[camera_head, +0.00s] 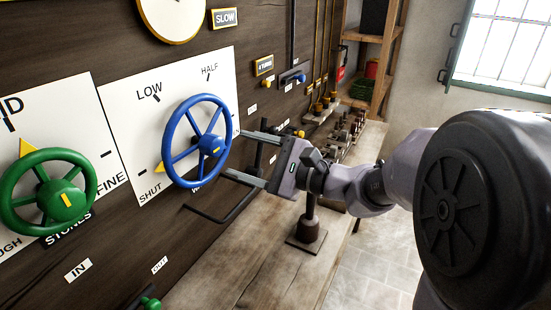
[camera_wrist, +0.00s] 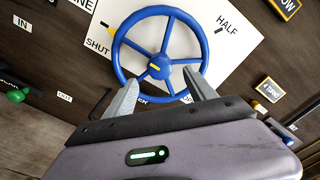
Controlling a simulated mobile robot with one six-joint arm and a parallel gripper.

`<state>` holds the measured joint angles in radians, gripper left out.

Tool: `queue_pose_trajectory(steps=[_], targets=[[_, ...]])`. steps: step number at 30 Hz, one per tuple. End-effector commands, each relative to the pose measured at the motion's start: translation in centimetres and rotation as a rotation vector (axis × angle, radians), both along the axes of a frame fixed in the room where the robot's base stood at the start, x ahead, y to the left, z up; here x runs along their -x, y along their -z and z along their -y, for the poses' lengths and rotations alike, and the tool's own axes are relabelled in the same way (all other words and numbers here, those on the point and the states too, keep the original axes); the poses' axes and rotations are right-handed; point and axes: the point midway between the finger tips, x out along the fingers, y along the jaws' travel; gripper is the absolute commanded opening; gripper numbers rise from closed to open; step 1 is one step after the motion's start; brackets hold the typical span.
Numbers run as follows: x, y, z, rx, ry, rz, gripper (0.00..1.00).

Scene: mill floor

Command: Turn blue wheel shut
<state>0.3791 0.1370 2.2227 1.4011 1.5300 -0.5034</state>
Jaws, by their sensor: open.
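The blue wheel (camera_head: 171,156) is mounted on a white dial plate (camera_head: 122,96) marked LOW, HALF and SHUT. A yellow pointer (camera_head: 159,167) shows at its left edge, near SHUT. In the wrist view the blue wheel (camera_wrist: 175,24) fills the upper middle, its hub with a yellow mark facing me. My gripper (camera_head: 236,153) is open at the right side of the wheel, its two fingers apart and pointing at the rim. In the wrist view my gripper (camera_wrist: 157,85) has its fingertips at the wheel's lower rim. I cannot tell whether they touch it.
A green wheel (camera_head: 35,192) is on the panel at the left. A black bent bar (camera_head: 225,213) sticks out below the blue wheel. A wooden bench (camera_head: 240,265) runs below the panel, with a dark post on a base (camera_head: 307,233) standing on it. Floor is clear at right.

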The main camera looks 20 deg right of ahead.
Motion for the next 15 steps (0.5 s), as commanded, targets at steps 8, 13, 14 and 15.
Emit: queue_pose_trajectory(steps=[8, 13, 14, 15], targets=[[4.6, -0.2, 4.8, 0.0, 0.004, 0.0, 0.64], [5.8, -0.1, 6.0, 0.001, 0.001, -0.001, 0.64], [5.9, -0.1, 6.1, -0.001, 0.001, -0.001, 0.64], [6.0, -0.1, 6.2, -0.001, 0.001, -0.001, 0.64]])
